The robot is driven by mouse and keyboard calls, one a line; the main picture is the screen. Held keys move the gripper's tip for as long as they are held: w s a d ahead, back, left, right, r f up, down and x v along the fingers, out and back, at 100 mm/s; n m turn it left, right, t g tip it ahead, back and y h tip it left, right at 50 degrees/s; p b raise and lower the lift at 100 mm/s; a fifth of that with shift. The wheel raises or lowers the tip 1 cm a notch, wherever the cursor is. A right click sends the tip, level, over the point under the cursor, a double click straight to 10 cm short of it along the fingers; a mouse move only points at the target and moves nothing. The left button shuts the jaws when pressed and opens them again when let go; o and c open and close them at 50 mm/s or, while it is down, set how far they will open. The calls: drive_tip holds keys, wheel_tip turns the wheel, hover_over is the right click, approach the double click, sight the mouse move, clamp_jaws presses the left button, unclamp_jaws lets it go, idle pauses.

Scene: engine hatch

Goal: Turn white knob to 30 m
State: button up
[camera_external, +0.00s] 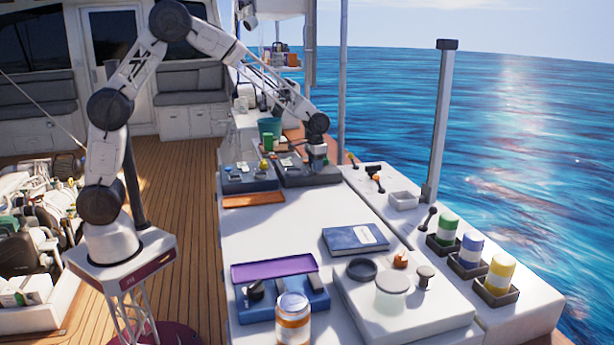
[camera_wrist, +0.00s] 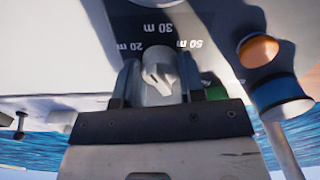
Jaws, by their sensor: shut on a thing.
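The white knob (camera_wrist: 158,66) sits on a dark dial plate in the wrist view, between the two fingers of my gripper (camera_wrist: 160,82). My gripper is shut on the knob, one finger on each side. Printed marks around the knob appear upside down: "20 m" to its upper left, "30 m" (camera_wrist: 160,29) above it and "50 m" to its upper right. I cannot tell for sure which mark the knob points at. In the external view my gripper (camera_external: 317,158) is down at the right-hand dark panel box (camera_external: 308,178) at the bench's far end; the knob is hidden there.
In the wrist view an orange-topped cylinder with a blue band (camera_wrist: 260,52) stands close right of my gripper, near a green part (camera_wrist: 216,93). In the external view another panel box (camera_external: 248,185) stands left. Nearer are a blue book (camera_external: 355,239), jars and a purple tray (camera_external: 273,268).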

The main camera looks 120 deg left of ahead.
drive_tip(key=m, duration=0.4)
drive_tip(key=shift+m, duration=0.3)
idle(0.4)
drive_tip(key=o, duration=0.9)
drive_tip(key=shift+r, duration=0.1)
drive_tip(key=shift+r, duration=3.85)
